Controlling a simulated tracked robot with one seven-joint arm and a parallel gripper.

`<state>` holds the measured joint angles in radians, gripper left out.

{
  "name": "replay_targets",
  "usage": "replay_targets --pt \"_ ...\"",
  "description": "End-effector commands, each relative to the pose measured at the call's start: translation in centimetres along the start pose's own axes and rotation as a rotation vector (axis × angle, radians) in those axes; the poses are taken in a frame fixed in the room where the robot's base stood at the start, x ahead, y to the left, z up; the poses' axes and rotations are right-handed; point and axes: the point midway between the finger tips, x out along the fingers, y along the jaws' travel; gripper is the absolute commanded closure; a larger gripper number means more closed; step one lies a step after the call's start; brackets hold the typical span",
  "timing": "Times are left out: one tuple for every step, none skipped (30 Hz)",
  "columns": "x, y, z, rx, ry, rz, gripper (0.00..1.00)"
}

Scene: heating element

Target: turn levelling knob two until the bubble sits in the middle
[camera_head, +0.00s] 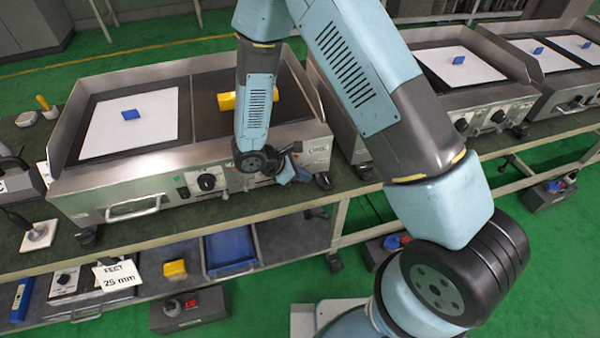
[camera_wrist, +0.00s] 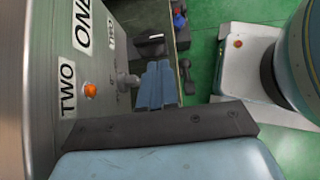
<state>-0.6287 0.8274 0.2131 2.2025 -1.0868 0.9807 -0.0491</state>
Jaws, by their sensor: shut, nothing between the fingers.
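The steel griddle unit (camera_head: 130,205) stands on the bench. A yellow block-like thing (camera_head: 228,101), possibly the level, lies on its dark plate, partly behind my arm; no bubble can be made out. My gripper (camera_head: 287,174) is at the unit's front right, low by the front panel. In the wrist view my gripper (camera_wrist: 157,84) is shut and empty, its blue fingers together. A small grey knob-like part (camera_wrist: 128,80) is just left of the fingertips; I cannot tell if they touch. Labels TWO (camera_wrist: 68,88) and ONE (camera_wrist: 84,27) are on the panel.
An orange lamp (camera_wrist: 90,89) sits beside the TWO label. A white plate with a blue block (camera_head: 131,114) is on the griddle's left. A black dial (camera_head: 207,181) and handle (camera_head: 134,209) project from the front. A second unit (camera_head: 490,112) stands close on the right.

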Motion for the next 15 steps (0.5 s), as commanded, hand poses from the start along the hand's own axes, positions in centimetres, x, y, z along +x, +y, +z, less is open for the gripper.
replay_targets --pt "1.0 -0.1 0.0 -0.002 -0.001 -0.003 1.0" --pt "1.5 -0.1 0.0 -0.002 -0.001 -0.003 1.0" --pt "2.1 -0.1 0.0 -0.001 -0.002 -0.003 1.0" --pt "2.6 -0.1 0.0 -0.001 -0.002 -0.002 1.0" --pt "3.0 -0.1 0.0 -0.002 -0.001 -0.003 1.0" --pt "3.6 -0.1 0.0 -0.002 0.0 -0.002 1.0" --pt "4.0 -0.1 0.0 -0.002 0.0 -0.002 1.0" --pt "4.3 -0.1 0.0 -0.001 0.0 -0.002 1.0" --pt "4.8 -0.1 0.0 -0.001 -0.001 -0.002 1.0" --pt "5.0 -0.1 0.0 -0.001 -0.001 -0.001 1.0" --pt "5.3 0.0 0.1 -0.001 -0.001 -0.001 1.0" --pt "5.5 -0.1 0.1 -0.001 -0.001 -0.001 1.0" --pt "5.7 -0.1 0.0 0.0 -0.001 -0.001 1.0" --pt "5.8 -0.1 0.0 0.0 -0.001 -0.001 1.0" --pt "6.0 -0.1 0.0 0.0 0.0 -0.001 1.0"
